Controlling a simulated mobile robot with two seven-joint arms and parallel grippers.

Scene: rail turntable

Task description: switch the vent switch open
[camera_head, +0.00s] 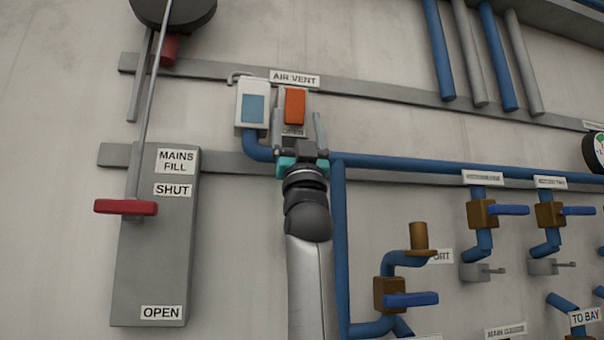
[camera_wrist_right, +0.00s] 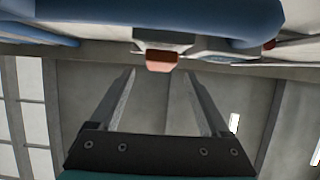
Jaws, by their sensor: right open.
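The vent switch is an orange-red rocker (camera_head: 295,106) on a pale plate under the AIR VENT label (camera_head: 294,79) in the head view. A small label at its lower edge is partly hidden by my gripper. My right gripper (camera_head: 299,130) is open, its fingers pointing up on either side of the rocker's lower part. In the right wrist view the orange-red rocker (camera_wrist_right: 161,61) shows beyond and between the open fingertips of the gripper (camera_wrist_right: 158,75). Nothing is between the fingers near the palm. I cannot tell whether a finger touches the switch. My left gripper is not in view.
A white box with a blue face (camera_head: 253,108) sits just left of the switch. Blue pipes (camera_head: 430,167) run along the wall. The MAINS FILL panel (camera_head: 157,260) with a red handle (camera_head: 125,207) is at left. Valves with blue handles (camera_head: 411,299) are at lower right.

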